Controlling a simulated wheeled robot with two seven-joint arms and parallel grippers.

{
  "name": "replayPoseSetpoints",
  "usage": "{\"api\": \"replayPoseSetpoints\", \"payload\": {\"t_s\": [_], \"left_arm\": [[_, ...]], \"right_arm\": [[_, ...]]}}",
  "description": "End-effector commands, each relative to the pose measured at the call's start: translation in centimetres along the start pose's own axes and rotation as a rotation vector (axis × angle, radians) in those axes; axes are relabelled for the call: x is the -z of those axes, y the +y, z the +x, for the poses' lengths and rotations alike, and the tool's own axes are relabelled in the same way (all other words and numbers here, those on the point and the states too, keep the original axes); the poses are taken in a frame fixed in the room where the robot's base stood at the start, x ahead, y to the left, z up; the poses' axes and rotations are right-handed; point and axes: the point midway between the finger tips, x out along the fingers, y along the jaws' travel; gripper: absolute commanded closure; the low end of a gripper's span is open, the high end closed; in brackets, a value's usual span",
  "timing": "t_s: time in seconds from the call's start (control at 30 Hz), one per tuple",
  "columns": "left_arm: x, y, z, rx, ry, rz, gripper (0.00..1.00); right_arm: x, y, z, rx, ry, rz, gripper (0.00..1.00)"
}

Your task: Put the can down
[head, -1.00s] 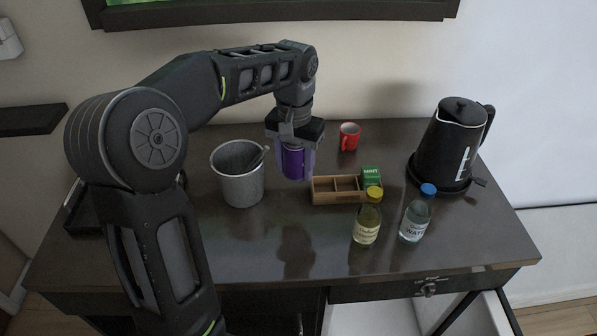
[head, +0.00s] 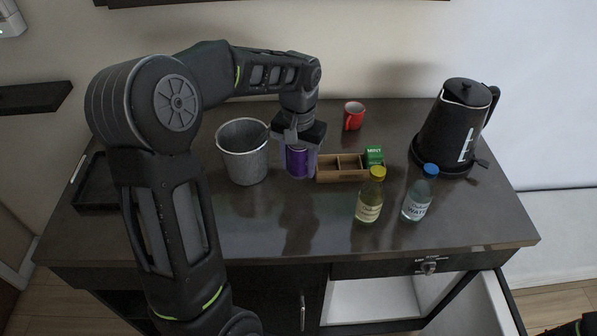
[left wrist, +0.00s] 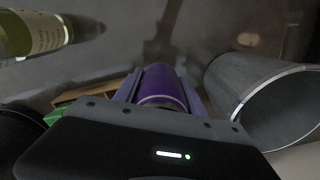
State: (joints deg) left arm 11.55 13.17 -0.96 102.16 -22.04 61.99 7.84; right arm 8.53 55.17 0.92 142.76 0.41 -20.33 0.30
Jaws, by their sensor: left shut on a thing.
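A purple can (head: 297,163) is upright between the fingers of my left gripper (head: 299,158), which is shut on it. The can is between the grey bucket and the wooden organizer box. In the left wrist view the can (left wrist: 162,88) shows between the two purple-tinted fingers. I cannot tell for sure whether its base touches the tabletop (head: 290,225). My right gripper is not in view; a dark piece of my body shows at the lower right corner of the head view.
A grey metal bucket (head: 243,155) stands left of the can. A wooden organizer (head: 340,172), green mint box (head: 374,156), red mug (head: 353,116), yellow-capped bottle (head: 369,200), blue-capped water bottle (head: 418,197) and black kettle (head: 457,125) stand to the right. An open drawer (head: 372,300) is below.

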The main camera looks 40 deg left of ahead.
Motion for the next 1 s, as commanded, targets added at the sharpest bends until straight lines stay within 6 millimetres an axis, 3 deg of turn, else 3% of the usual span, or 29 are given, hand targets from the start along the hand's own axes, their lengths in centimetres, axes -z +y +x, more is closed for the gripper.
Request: {"api": "replayPoseSetpoints", "payload": {"t_s": [0.17, 0.43, 0.83, 0.87, 1.0], "left_arm": [[0.0, 0.0, 0.3, 0.000, 0.000, 0.000, 1.00], [0.0, 0.0, 3.5, 0.000, 0.000, 0.001, 1.00], [0.0, 0.0, 4.2, 0.000, 0.001, 0.001, 1.00], [0.0, 0.0, 4.0, 0.000, 0.001, 0.001, 0.50], [0.0, 0.0, 4.0, 0.000, 0.001, 0.001, 0.39]], "right_arm": [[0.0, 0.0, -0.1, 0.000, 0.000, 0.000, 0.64], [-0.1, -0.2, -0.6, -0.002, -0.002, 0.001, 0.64], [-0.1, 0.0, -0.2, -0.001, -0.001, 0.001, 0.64], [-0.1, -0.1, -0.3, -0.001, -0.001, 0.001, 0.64], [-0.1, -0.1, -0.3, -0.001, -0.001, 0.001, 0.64]]}}
